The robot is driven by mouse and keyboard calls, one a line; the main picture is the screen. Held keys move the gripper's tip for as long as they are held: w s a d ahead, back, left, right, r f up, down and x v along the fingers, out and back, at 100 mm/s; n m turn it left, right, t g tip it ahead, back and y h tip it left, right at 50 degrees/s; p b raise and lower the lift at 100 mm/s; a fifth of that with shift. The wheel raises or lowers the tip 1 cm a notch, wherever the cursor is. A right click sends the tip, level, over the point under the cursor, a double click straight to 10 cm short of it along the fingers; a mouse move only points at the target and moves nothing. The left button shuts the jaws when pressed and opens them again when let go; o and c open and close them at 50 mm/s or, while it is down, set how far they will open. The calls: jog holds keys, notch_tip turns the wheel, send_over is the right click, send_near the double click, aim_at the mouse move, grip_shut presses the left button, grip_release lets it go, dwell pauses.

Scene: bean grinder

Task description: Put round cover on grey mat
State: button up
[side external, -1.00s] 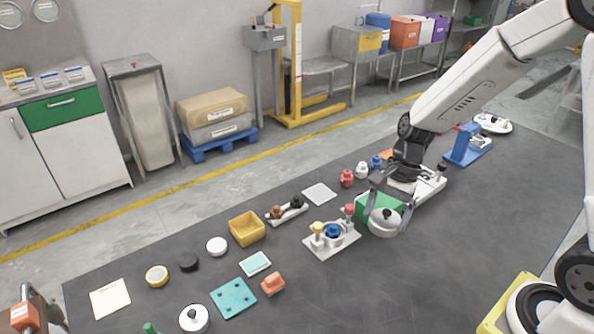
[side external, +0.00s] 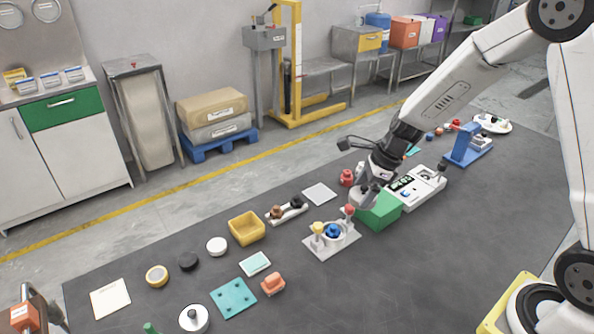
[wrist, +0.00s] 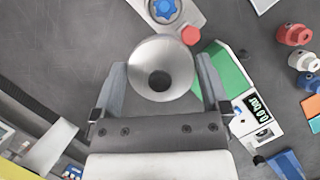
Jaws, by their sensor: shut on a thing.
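The round cover (wrist: 145,55), a pale grey metal disc with a dark round centre, is between the fingers of my gripper (wrist: 160,85) in the wrist view. My gripper is shut on it. In the side view my gripper (side external: 368,190) and the partly hidden cover (side external: 360,201) are over the left end of the green block (side external: 380,212). The grey mat (side external: 320,194), a light flat square, lies bare on the table to the left of the gripper. A corner of a pale sheet (wrist: 263,4) shows at the top of the wrist view.
A fixture with yellow, blue and red knobs (side external: 331,246) stands just left of the green block. A red knobbed piece (side external: 347,177) stands between mat and gripper. A white device with a display (side external: 425,186) is to the right. The front right of the table is clear.

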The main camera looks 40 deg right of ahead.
jog(key=w+m, duration=0.1)
jog(key=w+d+m+t, duration=0.1)
jog(key=w+m+h, duration=0.1)
jog(key=m, duration=0.1)
jog(key=shift+w+d+f, duration=0.25)
jog(key=shift+w+d, duration=0.1)
jog(key=shift+d, duration=0.05)
jog(key=shift+w+d+f+m+t+h, duration=0.15)
jog(key=shift+w+d+m+h, duration=0.2)
jog(key=shift+w+m, duration=0.45)
jog(key=shift+w+d+m+t+h, duration=0.15)
jog(key=shift+w+d+m+h, duration=0.3)
jog(key=shift+m, duration=0.55)
jog(key=shift+w, duration=0.1)
send_over(320, 194)
jog(key=shift+f, duration=4.65)
jog(key=shift+f, duration=0.1)
